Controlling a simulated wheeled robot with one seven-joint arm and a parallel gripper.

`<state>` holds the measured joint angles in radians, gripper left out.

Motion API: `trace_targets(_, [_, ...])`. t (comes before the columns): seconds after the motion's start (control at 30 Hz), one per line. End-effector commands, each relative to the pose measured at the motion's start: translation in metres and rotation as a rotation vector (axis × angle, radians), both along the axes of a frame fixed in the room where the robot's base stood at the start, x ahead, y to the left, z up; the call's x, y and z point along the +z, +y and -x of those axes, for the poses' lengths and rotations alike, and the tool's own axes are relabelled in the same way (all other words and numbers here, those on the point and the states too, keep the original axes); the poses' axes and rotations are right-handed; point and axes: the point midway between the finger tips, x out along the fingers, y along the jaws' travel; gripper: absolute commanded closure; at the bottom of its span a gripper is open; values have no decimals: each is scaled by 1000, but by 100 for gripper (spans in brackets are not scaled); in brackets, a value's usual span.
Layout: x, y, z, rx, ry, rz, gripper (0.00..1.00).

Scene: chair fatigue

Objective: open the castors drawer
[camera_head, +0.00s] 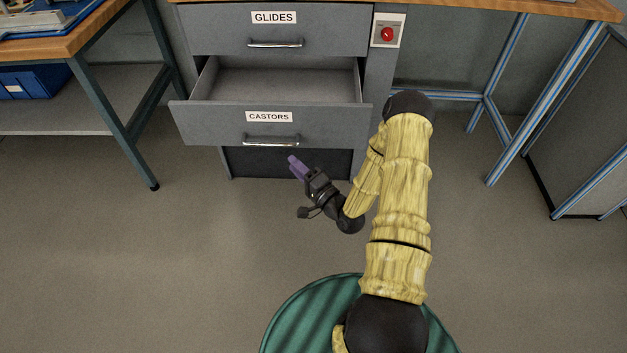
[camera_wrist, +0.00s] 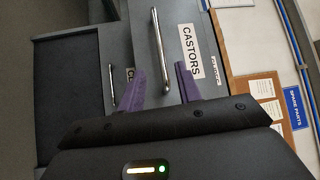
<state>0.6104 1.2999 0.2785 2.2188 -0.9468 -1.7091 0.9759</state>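The castors drawer (camera_head: 215,121) is grey, carries a white CASTORS label and stands pulled out, its empty-looking inside visible from above. Its metal bar handle (camera_head: 271,141) is on the front. My gripper (camera_head: 297,167), with purple fingers, is in front of and a little below the drawer front, right of the handle, apart from it. In the wrist view, the fingers of my gripper (camera_wrist: 161,82) are spread with nothing between them. The handle (camera_wrist: 161,50) and the CASTORS label (camera_wrist: 191,52) show beyond the fingertips.
The closed glides drawer (camera_head: 330,32) is above. A red button (camera_head: 388,34) is mounted right of it. A workbench (camera_head: 107,99) with a blue bin (camera_head: 35,82) stands left. A green round thing (camera_head: 300,318) lies below my arm. The floor before the drawers is clear.

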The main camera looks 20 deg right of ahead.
Motion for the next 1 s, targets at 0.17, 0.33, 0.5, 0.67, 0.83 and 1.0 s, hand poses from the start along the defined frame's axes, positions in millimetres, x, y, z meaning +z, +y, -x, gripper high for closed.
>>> trace_targets(0.17, [-4, -15, 33, -3, 5, -2, 66])
trace_targets(0.33, [-8, -24, 55, -2, 3, -1, 66])
trace_targets(0.5, [-9, -26, 62, -1, 0, 0, 66])
trace_targets(0.67, [-9, -26, 62, 0, 0, 0, 66])
trace_targets(0.83, [-9, -26, 62, 0, 0, 0, 66])
trace_targets(1.0, [-9, -26, 61, 1, 1, 5, 66])
